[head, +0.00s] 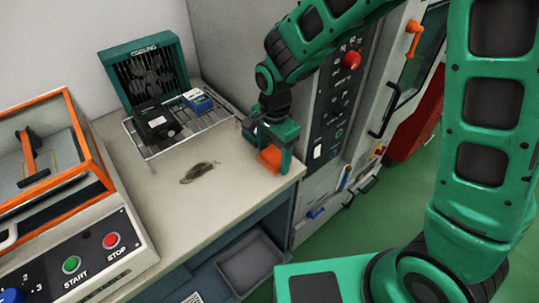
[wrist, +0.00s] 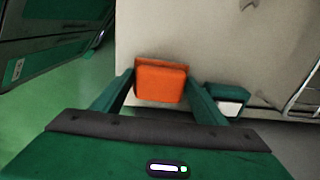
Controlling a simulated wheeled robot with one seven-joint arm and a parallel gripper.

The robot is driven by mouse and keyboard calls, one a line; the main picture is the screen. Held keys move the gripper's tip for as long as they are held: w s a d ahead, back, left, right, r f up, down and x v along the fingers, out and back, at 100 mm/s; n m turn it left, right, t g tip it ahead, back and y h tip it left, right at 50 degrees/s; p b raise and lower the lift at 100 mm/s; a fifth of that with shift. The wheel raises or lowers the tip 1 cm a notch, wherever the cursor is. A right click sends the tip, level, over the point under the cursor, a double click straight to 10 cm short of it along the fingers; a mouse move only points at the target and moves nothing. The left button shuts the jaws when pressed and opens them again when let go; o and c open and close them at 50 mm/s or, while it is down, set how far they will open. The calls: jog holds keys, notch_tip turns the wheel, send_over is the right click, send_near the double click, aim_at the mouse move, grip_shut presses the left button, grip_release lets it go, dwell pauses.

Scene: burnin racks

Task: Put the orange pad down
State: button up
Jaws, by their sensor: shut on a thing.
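The orange pad (head: 269,158) is at the right front end of the grey worktop (head: 222,172), between the fingers of my gripper (head: 272,160). In the wrist view the orange pad (wrist: 160,82) sits between the two green fingers of my gripper (wrist: 160,92), with the pale worktop behind it. My gripper is shut on the pad. I cannot tell whether the pad touches the worktop.
A wire rack (head: 180,134) with a black module (head: 157,122) and a blue module (head: 197,101) stands before the cooling fan (head: 150,72). A grey rag (head: 200,172) lies mid-worktop. A START/STOP machine (head: 85,250) is left; a control cabinet (head: 335,110) is right.

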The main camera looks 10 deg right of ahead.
aim_at(274, 154)
jog(key=o, duration=1)
jog(key=shift+s+f, duration=0.4)
jog(key=shift+f, duration=0.25)
jog(key=shift+a, duration=0.1)
jog(key=shift+w+r, duration=0.35)
jog(key=shift+r, duration=0.1)
notch_tip(274, 154, up, 12)
jog(key=shift+r, duration=0.25)
jog(key=shift+w, duration=0.1)
